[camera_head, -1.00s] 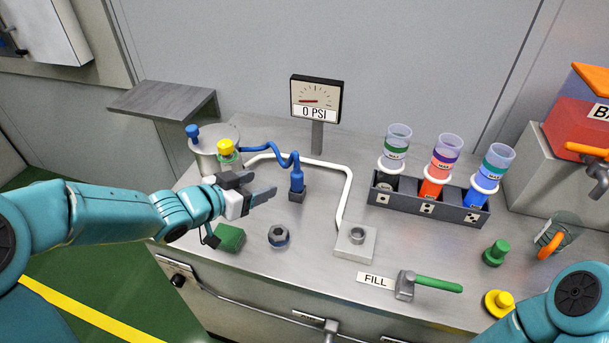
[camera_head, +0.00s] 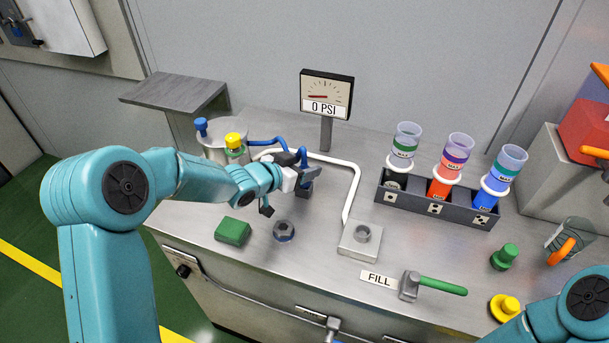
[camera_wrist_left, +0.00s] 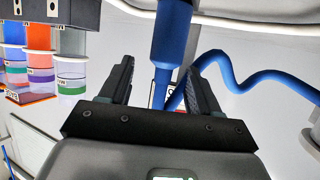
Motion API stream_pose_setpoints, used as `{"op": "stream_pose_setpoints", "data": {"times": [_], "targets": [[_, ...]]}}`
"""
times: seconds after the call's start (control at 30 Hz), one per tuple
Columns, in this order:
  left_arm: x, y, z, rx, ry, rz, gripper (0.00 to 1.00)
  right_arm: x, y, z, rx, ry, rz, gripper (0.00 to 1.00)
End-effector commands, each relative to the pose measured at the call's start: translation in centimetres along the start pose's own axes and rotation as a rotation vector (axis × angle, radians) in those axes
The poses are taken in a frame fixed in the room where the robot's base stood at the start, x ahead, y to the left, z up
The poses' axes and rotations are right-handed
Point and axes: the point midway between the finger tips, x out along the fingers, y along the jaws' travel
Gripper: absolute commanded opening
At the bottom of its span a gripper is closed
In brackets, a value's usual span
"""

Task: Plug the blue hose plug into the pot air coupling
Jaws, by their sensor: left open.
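The blue hose plug (camera_wrist_left: 173,45) stands upright in a dark holder (camera_head: 304,192); in the head view my left gripper mostly covers it. My left gripper (camera_head: 312,166) is open at the plug. In the left wrist view its two fingers (camera_wrist_left: 160,85) are on either side of the plug, with gaps visible. The blue hose (camera_head: 268,141) curves from near the metal pot (camera_head: 213,152) towards the plug. The pot has a blue fitting (camera_head: 201,128) and a yellow-capped part (camera_head: 234,143) beside it. I cannot tell which part is the air coupling. My right gripper is out of view.
A gauge (camera_head: 326,94) reading 0 PSI stands behind. A white pipe (camera_head: 352,190) runs to a square block (camera_head: 360,240). A green block (camera_head: 233,231) and a dark nut (camera_head: 284,231) lie in front.

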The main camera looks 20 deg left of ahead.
Motion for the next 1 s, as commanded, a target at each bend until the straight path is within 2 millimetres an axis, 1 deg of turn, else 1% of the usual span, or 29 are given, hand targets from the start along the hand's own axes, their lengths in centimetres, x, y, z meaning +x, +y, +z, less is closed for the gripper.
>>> {"op": "stream_pose_setpoints", "data": {"times": [0.03,0.1,0.2,0.43,0.47,0.5,0.57,0.6,0.63,1.0], "targets": [[0.9,-0.1,-0.1,0.0,-0.002,0.001,0.62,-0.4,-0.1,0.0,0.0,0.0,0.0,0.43],[1.9,-0.1,0.0,0.0,-0.001,0.002,0.62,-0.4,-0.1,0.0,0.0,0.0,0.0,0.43],[2.8,-0.1,-0.1,0.0,-0.001,0.0,0.62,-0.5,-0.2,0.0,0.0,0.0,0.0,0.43],[2.9,-0.1,0.0,0.0,0.0,0.0,0.62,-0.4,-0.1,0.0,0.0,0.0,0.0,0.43],[2.9,-0.1,0.0,0.0,0.0,0.0,0.52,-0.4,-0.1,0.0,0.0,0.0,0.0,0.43],[2.9,-0.1,0.0,0.0,0.0,0.0,0.39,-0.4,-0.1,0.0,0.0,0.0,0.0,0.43],[2.9,-0.1,0.0,0.0,0.0,0.0,0.2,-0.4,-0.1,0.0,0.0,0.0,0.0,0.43],[2.9,-0.1,0.0,-0.001,-0.001,0.0,0.07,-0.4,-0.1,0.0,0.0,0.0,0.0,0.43],[2.9,-0.1,0.0,-0.001,-0.001,0.0,0.0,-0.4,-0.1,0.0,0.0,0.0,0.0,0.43],[2.9,-0.1,0.3,-0.002,-0.008,0.001,0.0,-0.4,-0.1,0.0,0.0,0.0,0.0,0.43]]}}
